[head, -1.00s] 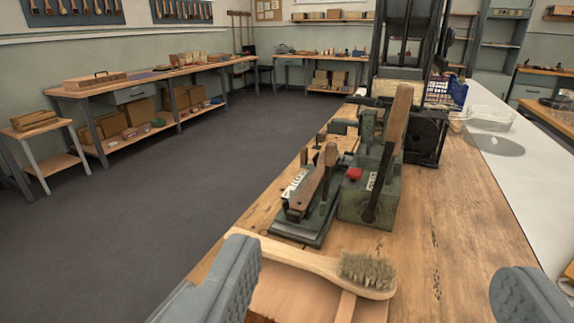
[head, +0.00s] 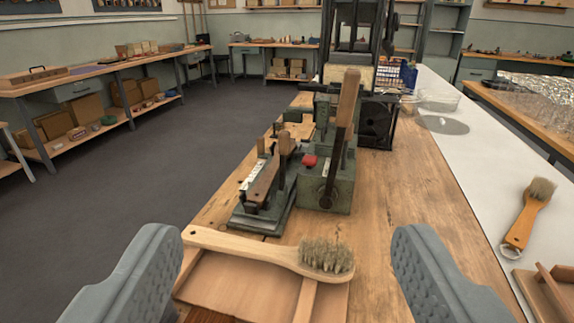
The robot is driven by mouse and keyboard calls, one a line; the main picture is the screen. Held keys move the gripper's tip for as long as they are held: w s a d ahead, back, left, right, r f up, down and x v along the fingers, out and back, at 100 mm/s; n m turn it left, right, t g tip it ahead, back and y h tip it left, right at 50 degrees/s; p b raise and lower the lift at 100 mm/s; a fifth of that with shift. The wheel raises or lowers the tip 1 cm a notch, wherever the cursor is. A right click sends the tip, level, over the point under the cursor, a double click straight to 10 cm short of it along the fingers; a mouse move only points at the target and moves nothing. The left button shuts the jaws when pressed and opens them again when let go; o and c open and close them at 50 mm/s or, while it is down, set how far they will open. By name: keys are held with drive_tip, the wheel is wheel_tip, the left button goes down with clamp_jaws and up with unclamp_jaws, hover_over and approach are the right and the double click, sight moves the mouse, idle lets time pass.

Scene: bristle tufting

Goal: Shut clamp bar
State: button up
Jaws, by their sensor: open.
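A green metal clamp fixture (head: 242,219) stands on the wooden bench in front of me. A bar with a wooden handle (head: 263,184) lies along its top, with a short upright wooden grip at its far end; I take this for the clamp bar. I cannot tell whether the bar is fully down. Beside it on the right is a green block (head: 340,190) with a red knob (head: 309,160) and a tall wooden-handled lever (head: 347,105) standing nearly upright. My gripper (head: 285,238) is open and empty, its fingers wide apart, nearer me than the fixture and touching nothing visible.
A wooden brush (head: 250,250) lies across a wooden tray (head: 225,285) between my fingers and the fixture. A dark machine (head: 380,120) stands behind. A second brush (head: 528,215) lies on the white strip at right.

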drive_tip(key=shift+w, duration=0.1)
drive_tip(key=c, duration=0.3)
drive_tip(key=shift+w+f, duration=0.1)
drive_tip(key=shift+w, duration=0.2)
drive_tip(key=c, duration=0.4)
drive_tip(key=w, duration=0.1)
drive_tip(key=w+m, duration=0.2)
drive_tip(key=shift+d+f, duration=0.25)
drive_tip(key=shift+f, duration=0.05)
clamp_jaws()
drive_tip(key=w+d+f+m, duration=0.2)
drive_tip(key=w+f+m, duration=0.5)
drive_tip(key=w, duration=0.5)
drive_tip(key=w+d+f+m, duration=0.3)
drive_tip(key=w+f+m, duration=0.4)
drive_tip(key=w, duration=0.5)
drive_tip(key=m, duration=0.2)
drive_tip(key=shift+w+f+m+t, duration=0.3)
drive_tip(key=shift+w, duration=0.05)
